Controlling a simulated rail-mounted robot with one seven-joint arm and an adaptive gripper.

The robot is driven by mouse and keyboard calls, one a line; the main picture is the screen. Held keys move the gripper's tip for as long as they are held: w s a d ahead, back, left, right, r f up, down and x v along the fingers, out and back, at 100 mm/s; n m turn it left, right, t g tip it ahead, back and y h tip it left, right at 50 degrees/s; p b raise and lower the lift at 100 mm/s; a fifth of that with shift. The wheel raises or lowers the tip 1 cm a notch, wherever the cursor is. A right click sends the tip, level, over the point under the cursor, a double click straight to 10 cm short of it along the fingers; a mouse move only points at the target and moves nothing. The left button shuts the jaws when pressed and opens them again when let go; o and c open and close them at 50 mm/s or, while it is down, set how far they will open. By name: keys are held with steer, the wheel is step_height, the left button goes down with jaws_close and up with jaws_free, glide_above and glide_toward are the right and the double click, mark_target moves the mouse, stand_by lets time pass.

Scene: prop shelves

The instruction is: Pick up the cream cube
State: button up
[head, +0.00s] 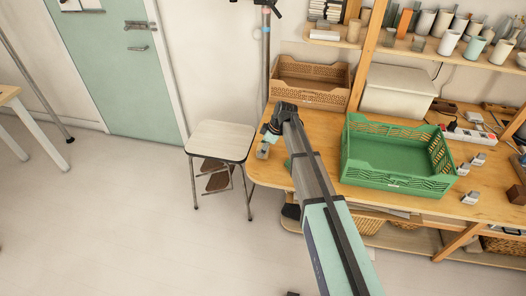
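My arm reaches from the bottom of the head view over the left end of the wooden workbench (270,173). My gripper (268,131) is at the arm's far end, above the bench's left corner. It is small and dark here, and I cannot tell whether its fingers are open or shut. A small grey-white piece (262,151) is on the bench corner just below the gripper; I cannot tell its shape well or whether the gripper touches it. I cannot make out a cream cube for sure; my arm hides part of the bench.
A green crate (385,179) stands right of my arm. A brown crate (310,97) and a pale lidded bin (397,92) stand behind. Several small grey-white pieces (478,159) lie to the right. A stool (221,140) stands left of the bench; open floor lies beyond.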

steer(key=c, duration=0.6)
steer(key=shift+c, duration=0.2)
